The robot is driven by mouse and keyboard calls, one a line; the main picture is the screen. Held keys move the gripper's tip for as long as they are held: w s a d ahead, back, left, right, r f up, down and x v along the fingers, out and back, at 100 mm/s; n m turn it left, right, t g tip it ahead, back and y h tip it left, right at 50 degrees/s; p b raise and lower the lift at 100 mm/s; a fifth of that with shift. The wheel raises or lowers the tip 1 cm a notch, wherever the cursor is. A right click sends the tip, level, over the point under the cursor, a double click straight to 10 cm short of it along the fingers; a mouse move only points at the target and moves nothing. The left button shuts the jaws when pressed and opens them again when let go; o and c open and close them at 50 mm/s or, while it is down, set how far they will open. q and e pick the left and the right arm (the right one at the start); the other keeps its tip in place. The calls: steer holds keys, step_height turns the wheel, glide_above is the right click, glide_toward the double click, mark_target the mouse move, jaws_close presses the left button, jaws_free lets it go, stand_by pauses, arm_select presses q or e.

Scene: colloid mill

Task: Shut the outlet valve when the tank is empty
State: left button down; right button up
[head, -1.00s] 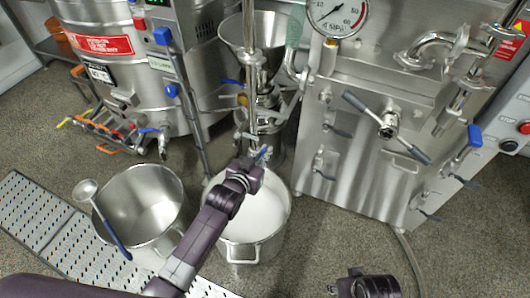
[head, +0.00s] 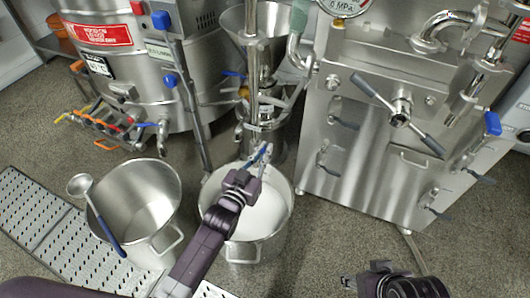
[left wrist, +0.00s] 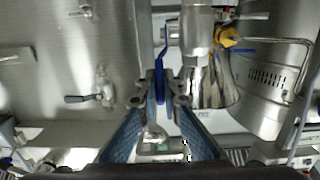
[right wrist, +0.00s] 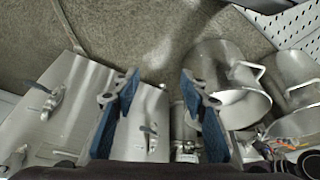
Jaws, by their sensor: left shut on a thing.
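The outlet valve's blue lever (left wrist: 160,72) hangs between the fingertips in the left wrist view, below a steel pipe fitting. My left gripper (head: 259,157) is shut on this lever. In the head view it is above a steel pot of white liquid (head: 262,216), and the lever is too small to make out there. My left gripper's fingers also show in the left wrist view (left wrist: 160,98). A steel funnel hopper (head: 236,24) stands above the pipework; I cannot tell whether anything is in it. My right gripper (right wrist: 160,86) is open and empty above the floor.
A second steel pot (head: 140,190) with a ladle (head: 97,212) stands at left, partly on a perforated plate (head: 40,220). A large steel vessel (head: 130,75) is behind. A steel cabinet (head: 375,150) with levers stands at right.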

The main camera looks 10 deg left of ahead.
arm_select(q)
steer(key=shift+s+f+t+b, duration=0.25)
steer(key=shift+f+t+b, duration=0.2)
steer(key=shift+b, duration=0.55)
steer(key=shift+s+a+f+t+b, duration=0.15)
steer(key=shift+s+t+b, duration=0.1)
steer(key=shift+b, duration=0.55)
arm_select(e)
steer(key=w+a+r+t+y, duration=0.1)
steer(key=w+a+r+t, duration=0.2)
steer(key=w+r+t, duration=0.4)
steer(key=w+a+r+t+y, duration=0.25)
steer(key=w+r, duration=0.35)
steer(key=w, duration=0.3)
arm_select(q)
steer(key=shift+s+f+t+h+b, duration=0.2)
steer(key=shift+t+h+b, duration=0.45)
steer(key=shift+b, duration=0.85)
arm_select(e)
step_height(320, 180, up, 17)
steer(key=a+n+t+y, duration=0.1)
steer(key=a+t+y, duration=0.1)
steer(key=t, duration=0.7)
steer(key=shift+s+a, duration=0.2)
steer(key=shift+s, duration=0.1)
arm_select(q)
steer(key=c, duration=2.4)
jaws_free()
steer(key=shift+r, duration=0.1)
steer(key=shift+a, duration=0.1)
